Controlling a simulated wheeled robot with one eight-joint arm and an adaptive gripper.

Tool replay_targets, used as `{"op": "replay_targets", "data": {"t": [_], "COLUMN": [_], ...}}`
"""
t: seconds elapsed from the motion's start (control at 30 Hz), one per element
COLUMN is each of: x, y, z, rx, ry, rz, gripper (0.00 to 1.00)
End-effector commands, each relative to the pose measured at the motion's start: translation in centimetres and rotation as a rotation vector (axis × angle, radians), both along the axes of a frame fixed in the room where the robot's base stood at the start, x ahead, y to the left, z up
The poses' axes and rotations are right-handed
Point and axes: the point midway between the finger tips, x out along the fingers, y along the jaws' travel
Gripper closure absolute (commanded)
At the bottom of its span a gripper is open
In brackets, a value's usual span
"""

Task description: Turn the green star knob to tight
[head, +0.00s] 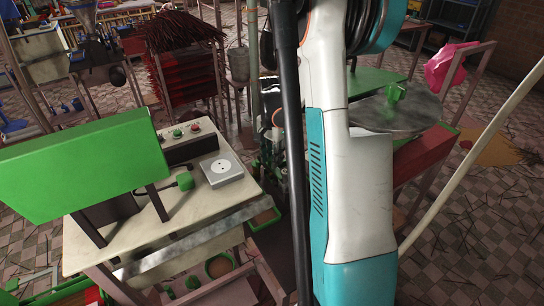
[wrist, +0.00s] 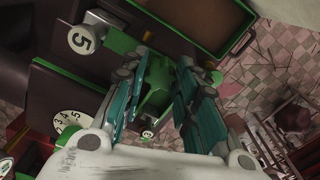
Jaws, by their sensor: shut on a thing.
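My gripper (wrist: 166,66) shows in the wrist view with its two teal-padded fingers on either side of a green piece (wrist: 156,84). The fingers are shut on this piece, which appears to be the green star knob. Its star outline and any tight or loose marking are hidden by the fingers and shadow. In the head view my own arm covers the middle, and I cannot make out the fingertips or the held knob there.
In the head view, a bench (head: 130,230) with a green panel (head: 80,165) stands left.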

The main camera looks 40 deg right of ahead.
Motion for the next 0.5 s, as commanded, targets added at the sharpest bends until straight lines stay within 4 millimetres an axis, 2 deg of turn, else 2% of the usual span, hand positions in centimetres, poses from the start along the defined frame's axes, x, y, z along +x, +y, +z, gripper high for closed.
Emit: {"op": "replay_targets", "data": {"t": [0.5], "x": [0.05], "y": [-0.03], "z": [0.01], "rx": [-0.001], "ry": [-0.001], "rz": [-0.075], "gripper": [0.96]}}
